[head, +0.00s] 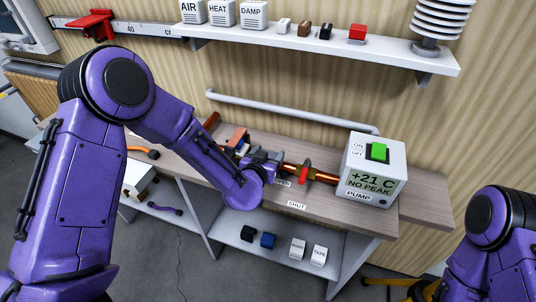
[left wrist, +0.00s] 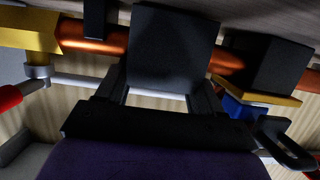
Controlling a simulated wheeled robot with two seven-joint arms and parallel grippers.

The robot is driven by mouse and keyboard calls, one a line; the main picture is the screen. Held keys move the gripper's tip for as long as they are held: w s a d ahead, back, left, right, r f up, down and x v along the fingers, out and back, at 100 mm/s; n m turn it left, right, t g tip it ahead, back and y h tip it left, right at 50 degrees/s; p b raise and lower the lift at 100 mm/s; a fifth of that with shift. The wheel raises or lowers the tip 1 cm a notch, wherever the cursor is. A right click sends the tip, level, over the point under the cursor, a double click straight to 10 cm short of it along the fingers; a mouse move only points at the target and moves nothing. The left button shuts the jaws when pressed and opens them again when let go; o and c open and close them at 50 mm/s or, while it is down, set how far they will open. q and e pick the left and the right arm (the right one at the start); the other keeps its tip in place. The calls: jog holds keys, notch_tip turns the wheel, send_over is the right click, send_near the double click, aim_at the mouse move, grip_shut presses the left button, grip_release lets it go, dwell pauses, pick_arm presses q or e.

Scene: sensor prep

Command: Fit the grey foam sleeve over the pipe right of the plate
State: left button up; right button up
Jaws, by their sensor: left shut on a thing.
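The copper pipe (head: 325,178) runs along the back bench, and it crosses the top of the left wrist view (left wrist: 88,37). My left gripper (head: 265,158) is at the pipe, left of the red valve handle (head: 303,174). In the left wrist view it is shut on a dark grey block (left wrist: 172,45), which I take for the foam sleeve. Pipe shows on both sides of the block; I cannot tell whether it is around the pipe or in front of it. I cannot tell the plate for certain. My right gripper is out of view; only its purple arm shows.
The white pump box (head: 365,188) stands at the pipe's right end. A white rail (head: 290,109) runs along the wall behind. Another dark block (left wrist: 272,65) is close beside the held one in the left wrist view. A loaded shelf (head: 400,52) hangs above.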

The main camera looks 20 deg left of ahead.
pick_arm(q)
jog(key=shift+f, duration=0.15)
jog(key=o, duration=1.1)
jog(key=shift+o, duration=0.2)
notch_tip(320, 180, up, 7)
jog(key=p, duration=0.6)
